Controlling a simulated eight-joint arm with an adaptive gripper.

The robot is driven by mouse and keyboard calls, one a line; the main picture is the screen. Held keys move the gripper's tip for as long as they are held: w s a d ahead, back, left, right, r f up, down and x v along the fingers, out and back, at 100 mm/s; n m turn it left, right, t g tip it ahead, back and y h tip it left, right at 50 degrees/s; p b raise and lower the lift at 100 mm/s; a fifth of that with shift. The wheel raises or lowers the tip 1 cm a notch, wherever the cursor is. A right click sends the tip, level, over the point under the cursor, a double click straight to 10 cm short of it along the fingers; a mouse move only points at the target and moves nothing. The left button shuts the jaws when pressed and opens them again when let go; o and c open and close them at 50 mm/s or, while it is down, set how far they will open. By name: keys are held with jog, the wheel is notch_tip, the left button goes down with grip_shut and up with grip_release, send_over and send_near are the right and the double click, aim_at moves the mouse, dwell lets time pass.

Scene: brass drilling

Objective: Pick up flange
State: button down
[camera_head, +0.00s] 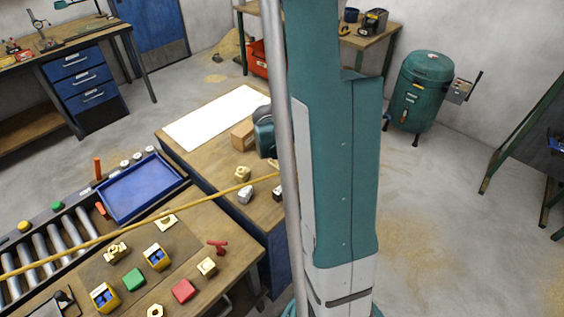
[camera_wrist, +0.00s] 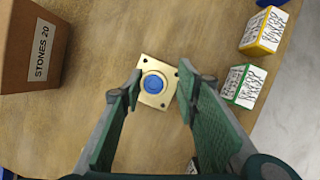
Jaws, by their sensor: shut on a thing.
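The flange (camera_wrist: 143,97) shows in the wrist view as a square brass plate with corner holes and a round blue centre. It is at the far end of my fingers, above a wooden surface or against it; I cannot tell which. My gripper (camera_wrist: 160,83) is shut on the flange, with one green-padded finger at its left side and one at its right. In the head view, I cannot make out this flange or my fingertips; a large teal upright part of my body covers the middle.
A brown box labelled STONES 20 (camera_wrist: 40,48) stands left of the flange. Two small patterned boxes, yellow-edged (camera_wrist: 263,31) and green-edged (camera_wrist: 242,86), stand to its right. In the head view, a blue tray (camera_head: 112,208) and several small parts lie at lower left.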

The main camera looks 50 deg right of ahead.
jog(key=shift+w+f, duration=0.1)
dwell(0.3)
jog(key=shift+r+p, duration=0.55)
jog(key=shift+r, duration=4.4)
